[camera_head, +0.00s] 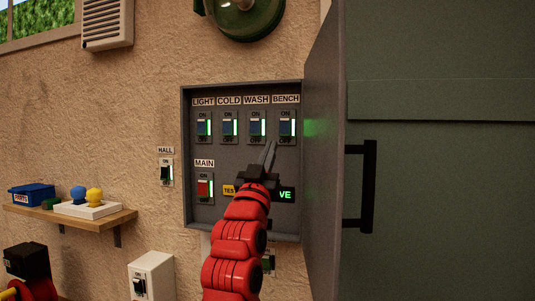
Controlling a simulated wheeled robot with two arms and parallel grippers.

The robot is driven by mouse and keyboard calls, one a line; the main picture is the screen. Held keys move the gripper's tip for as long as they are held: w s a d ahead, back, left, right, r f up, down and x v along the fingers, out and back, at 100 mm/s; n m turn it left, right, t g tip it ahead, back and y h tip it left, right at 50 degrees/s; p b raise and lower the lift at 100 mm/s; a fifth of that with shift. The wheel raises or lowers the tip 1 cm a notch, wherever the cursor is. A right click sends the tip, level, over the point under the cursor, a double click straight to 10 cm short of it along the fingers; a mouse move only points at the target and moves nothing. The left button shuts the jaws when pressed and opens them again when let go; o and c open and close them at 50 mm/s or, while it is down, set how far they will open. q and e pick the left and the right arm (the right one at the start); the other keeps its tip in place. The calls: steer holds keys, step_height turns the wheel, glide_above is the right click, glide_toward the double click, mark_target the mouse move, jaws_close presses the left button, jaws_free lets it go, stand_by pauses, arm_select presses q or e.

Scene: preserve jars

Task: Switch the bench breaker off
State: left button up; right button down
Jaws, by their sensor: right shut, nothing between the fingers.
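The bench breaker (286,128) is the rightmost of the upper row in the open wall panel (190,225), under the label BENCH (286,99). The exact tilt of the switch is too small to tell. My right gripper (269,153) is shut and empty, its fingertips pointing up, just below and left of the bench breaker in the picture. Contact with the panel cannot be told. My left gripper is not in view.
LIGHT (203,128), COLD (229,128) and WASH (256,128) breakers sit close on the left, all lit green. The red MAIN switch (203,189) is below. My arm partly hides a TEST button and a green display. The open panel door (323,160) stands close on the right.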

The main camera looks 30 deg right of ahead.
mark_target(283, 128)
steer(key=shift+w+d+r+p, duration=0.5)
steer(key=shift+w+d, duration=0.35)
steer(key=shift+d, duration=0.2)
steer(key=shift+w+d+r+p, duration=0.35)
steer(key=shift+w+d+p, duration=0.15)
steer(key=shift+w+d, duration=0.5)
steer(key=shift+w+d+r+p, duration=0.5)
steer(key=shift+w+d, duration=0.25)
steer(key=shift+d, duration=0.35)
steer(key=shift+f, duration=0.1)
